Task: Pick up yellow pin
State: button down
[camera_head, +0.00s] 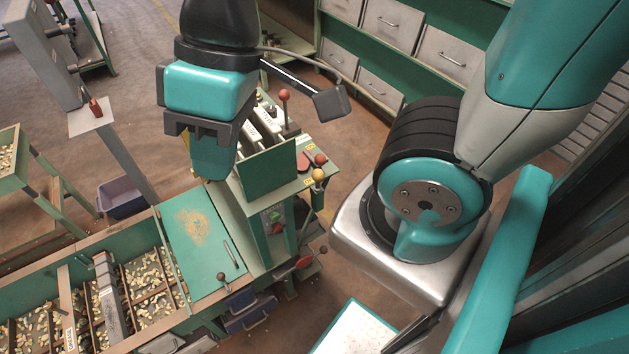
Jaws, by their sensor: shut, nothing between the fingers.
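My gripper (211,168) hangs at the upper middle of the head view, pointing down, with its fingers together and nothing seen between them. It is above the far end of the green hopper bench, left of the upright machine. I cannot make out a clear yellow pin. A yellow ball knob (318,174) shows on the right side of the machine, well to the right of my gripper and apart from it. A small yellowish spot shows just under the fingertips, too small to identify. My gripper hides part of the bench and machine behind it.
A green machine (267,172) with red-knobbed levers (284,95) stands right of my gripper. The hopper bench (175,265) holds nuts in compartments; a metal rod (230,254) lies on its green lid. A blue bin (122,198) stands left. Drawers (442,57) line the back.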

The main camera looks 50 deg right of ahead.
aim_at(317, 175)
jog(key=z, duration=2)
jog(key=k, duration=0.8)
jog(key=u, duration=0.85)
jog(key=i, duration=0.5)
